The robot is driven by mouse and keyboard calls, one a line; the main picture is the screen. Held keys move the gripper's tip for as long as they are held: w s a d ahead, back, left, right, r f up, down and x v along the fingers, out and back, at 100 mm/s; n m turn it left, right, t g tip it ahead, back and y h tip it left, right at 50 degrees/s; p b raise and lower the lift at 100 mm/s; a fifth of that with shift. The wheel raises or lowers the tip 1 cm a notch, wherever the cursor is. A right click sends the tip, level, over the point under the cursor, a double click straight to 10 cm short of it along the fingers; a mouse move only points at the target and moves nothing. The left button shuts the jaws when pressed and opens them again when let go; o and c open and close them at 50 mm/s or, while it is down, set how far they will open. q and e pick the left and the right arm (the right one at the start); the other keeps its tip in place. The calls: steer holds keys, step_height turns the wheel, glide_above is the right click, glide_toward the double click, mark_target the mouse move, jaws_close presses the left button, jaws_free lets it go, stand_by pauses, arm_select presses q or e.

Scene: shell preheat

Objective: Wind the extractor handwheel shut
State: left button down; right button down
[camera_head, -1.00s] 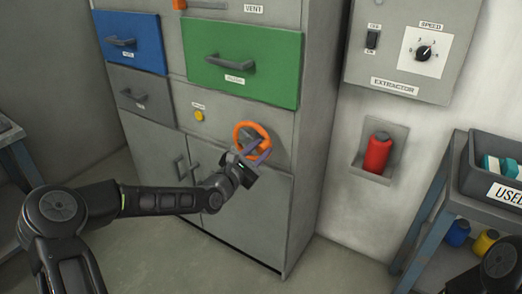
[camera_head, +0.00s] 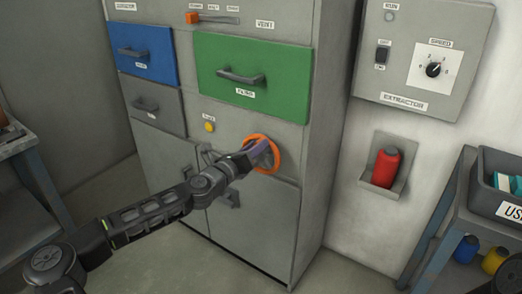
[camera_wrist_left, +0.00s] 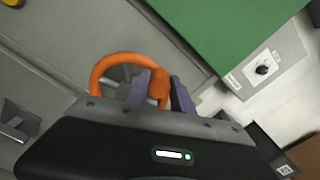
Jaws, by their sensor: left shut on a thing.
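The orange handwheel (camera_head: 276,152) is mounted on the grey cabinet front below the green drawer. In the left wrist view the handwheel (camera_wrist_left: 110,62) shows its orange rim and grey spokes. My left gripper (camera_head: 260,148) is at the wheel, with its purple fingers shut on the rim. In the left wrist view the fingers of my left gripper (camera_wrist_left: 160,88) sit on either side of the rim's right part. The hub is partly hidden behind the fingers. My right gripper is not in view.
Above the wheel are the green drawer (camera_head: 252,77), a blue drawer (camera_head: 145,47) and a yellow button (camera_head: 209,127). The extractor panel (camera_head: 424,58) and a red bottle (camera_head: 385,168) in a wall holder are to the right. A grey bin (camera_head: 490,180) stands on a side table.

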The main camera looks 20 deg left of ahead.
arm_select(q)
steer(key=shift+w+a+r+n+p, duration=0.1)
steer(key=shift+w+a+n+p, duration=0.1)
steer(key=shift+a+n, duration=0.55)
steer(key=shift+w+a+n+p, duration=0.1)
steer(key=shift+a+n+p, duration=0.2)
steer(key=shift+n, duration=0.75)
steer(key=c, duration=1.1)
jaws_free()
steer(key=shift+s, duration=0.1)
steer(key=v, duration=0.7)
steer(key=shift+s, duration=0.25)
steer(key=shift+a, duration=0.1)
